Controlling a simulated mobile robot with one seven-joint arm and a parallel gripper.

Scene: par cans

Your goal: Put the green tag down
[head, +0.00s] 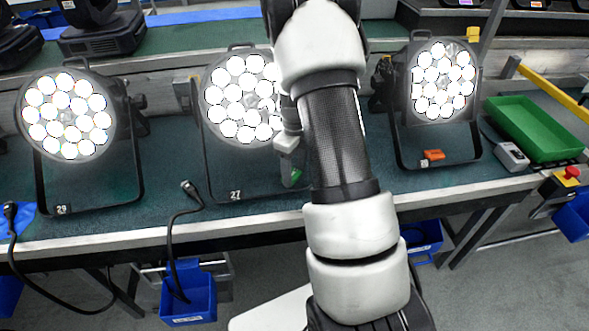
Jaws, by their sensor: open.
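The green tag (297,175) shows as a small green patch on the teal bench, at the foot of the middle par can (238,98), right of its "27" label. My gripper (288,162) is just above and beside the tag, partly hidden behind my arm. Its jaws are open. The view is too small to tell whether a finger still touches the tag. An orange tag (433,155) lies at the base of the right par can (441,85).
The left par can (66,118), marked "29", stands lit on the bench (170,170). A green tray (535,128) and a small grey box (506,155) are at the right. A black cable (172,225) hangs over the front edge toward a blue bin (188,298).

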